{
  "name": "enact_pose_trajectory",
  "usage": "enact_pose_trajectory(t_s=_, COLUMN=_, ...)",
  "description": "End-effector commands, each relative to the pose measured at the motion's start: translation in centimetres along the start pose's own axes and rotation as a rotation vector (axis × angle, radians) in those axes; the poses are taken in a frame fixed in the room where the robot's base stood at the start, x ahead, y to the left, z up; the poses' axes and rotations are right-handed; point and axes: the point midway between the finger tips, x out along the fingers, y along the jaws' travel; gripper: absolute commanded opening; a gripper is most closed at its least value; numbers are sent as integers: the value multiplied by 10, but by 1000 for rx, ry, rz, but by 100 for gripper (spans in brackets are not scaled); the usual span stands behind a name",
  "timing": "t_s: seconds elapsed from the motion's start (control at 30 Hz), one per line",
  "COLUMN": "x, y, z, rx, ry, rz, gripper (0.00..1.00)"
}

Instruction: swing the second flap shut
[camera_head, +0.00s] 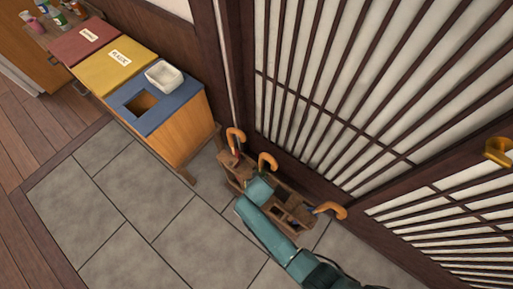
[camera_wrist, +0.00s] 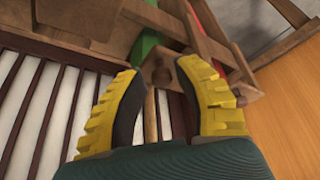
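A dark wooden umbrella stand (camera_head: 293,213) stands against the lattice wall, with orange curved handles (camera_head: 267,160) rising from it. In the wrist view, a small wooden piece with a round knob (camera_wrist: 162,75) shows between and beyond my fingertips. It may be a flap of the stand, but I cannot tell which one or how far it is swung. My gripper (camera_wrist: 160,75) is open, its yellow-and-black fingers apart on either side of the knob. I see no clear grip on it. My teal arm covers part of the stand in the head view, and the fingers are hidden there.
A wooden bin cabinet with red, yellow and blue tops (camera_head: 145,104) stands left of the stand. A white basket (camera_head: 164,76) sits on the blue top beside a square hole. Green (camera_wrist: 145,45) and red things show inside the stand. The grey tiled floor (camera_head: 130,210) is clear.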

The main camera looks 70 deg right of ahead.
Motion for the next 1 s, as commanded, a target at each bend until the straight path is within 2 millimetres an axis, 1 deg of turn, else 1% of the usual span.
enact_pose_trajectory(t_s=0.03, x=0, y=0, z=-1, rx=1, ry=2, rz=-1, gripper=43)
enact_pose_trajectory(t_s=0.07, x=-1, y=0, z=-1, rx=1, ry=2, rz=-1, gripper=47)
enact_pose_trajectory(t_s=0.37, x=-3, y=-1, z=-2, rx=2, ry=4, rz=-1, gripper=47)
enact_pose_trajectory(t_s=0.47, x=-12, y=-1, z=-3, rx=2, ry=6, rz=-2, gripper=47)
enact_pose_trajectory(t_s=0.57, x=-31, y=-1, z=-2, rx=2, ry=7, rz=-3, gripper=47)
enact_pose_trajectory(t_s=0.7, x=-68, y=-1, z=-2, rx=0, ry=6, rz=-4, gripper=47)
enact_pose_trajectory(t_s=0.8, x=-91, y=-1, z=-1, rx=0, ry=6, rz=-4, gripper=47)
enact_pose_trajectory(t_s=0.9, x=-109, y=-1, z=-2, rx=1, ry=5, rz=-3, gripper=47)
enact_pose_trajectory(t_s=1.0, x=-118, y=-1, z=-1, rx=1, ry=3, rz=-2, gripper=47)
